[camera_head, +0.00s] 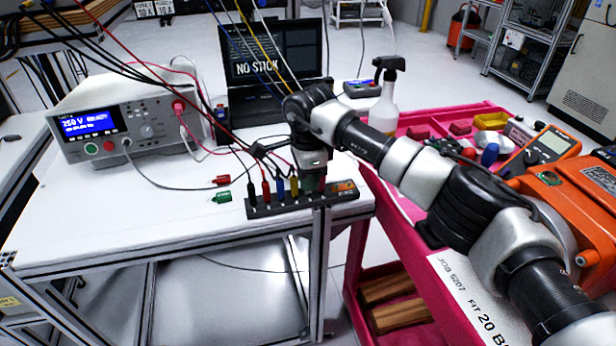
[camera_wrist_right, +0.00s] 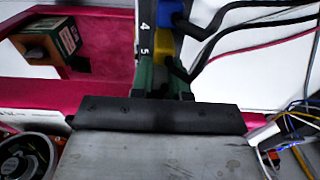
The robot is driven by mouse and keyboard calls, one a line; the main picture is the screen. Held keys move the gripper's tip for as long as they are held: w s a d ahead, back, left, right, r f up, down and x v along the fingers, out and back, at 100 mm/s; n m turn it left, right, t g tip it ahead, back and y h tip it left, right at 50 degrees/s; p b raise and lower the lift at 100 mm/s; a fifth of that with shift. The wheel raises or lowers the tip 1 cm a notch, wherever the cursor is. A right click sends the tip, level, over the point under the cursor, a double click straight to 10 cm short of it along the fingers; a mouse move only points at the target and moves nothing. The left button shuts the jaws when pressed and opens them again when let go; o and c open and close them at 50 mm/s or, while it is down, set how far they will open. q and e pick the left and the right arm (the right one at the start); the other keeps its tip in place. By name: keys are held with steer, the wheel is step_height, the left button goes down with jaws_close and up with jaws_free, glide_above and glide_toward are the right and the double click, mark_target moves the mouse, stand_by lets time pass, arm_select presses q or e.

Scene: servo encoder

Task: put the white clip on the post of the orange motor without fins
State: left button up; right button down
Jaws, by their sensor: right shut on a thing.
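My right gripper (camera_head: 313,182) points down at the dark clip rack (camera_head: 262,212) on the white table. It is shut on a clip at the rack, right of the yellow clip (camera_head: 294,187). Green parts show at its fingertips in the right wrist view (camera_wrist_right: 163,82); whether they are clip or finger is unclear. No white clip shows clearly; the clip's own colour is hidden. The yellow clip (camera_wrist_right: 150,42) and blue clip (camera_wrist_right: 165,14) show just beyond. A large orange motor housing (camera_head: 575,205) stands at the right; its post is not clear. My left gripper is not in view.
A red and a green connector lie on the table left of the rack. The power supply (camera_head: 135,125), laptop (camera_head: 270,55) and spray bottle (camera_head: 386,100) stand behind. The pink cart (camera_head: 362,215) holds a multimeter (camera_head: 543,150). Cables run from the rack's clips.

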steer(key=shift+r, duration=0.2)
steer(key=shift+r+p, duration=1.5)
steer(key=shift+r, duration=0.9)
steer(key=shift+d, duration=0.1)
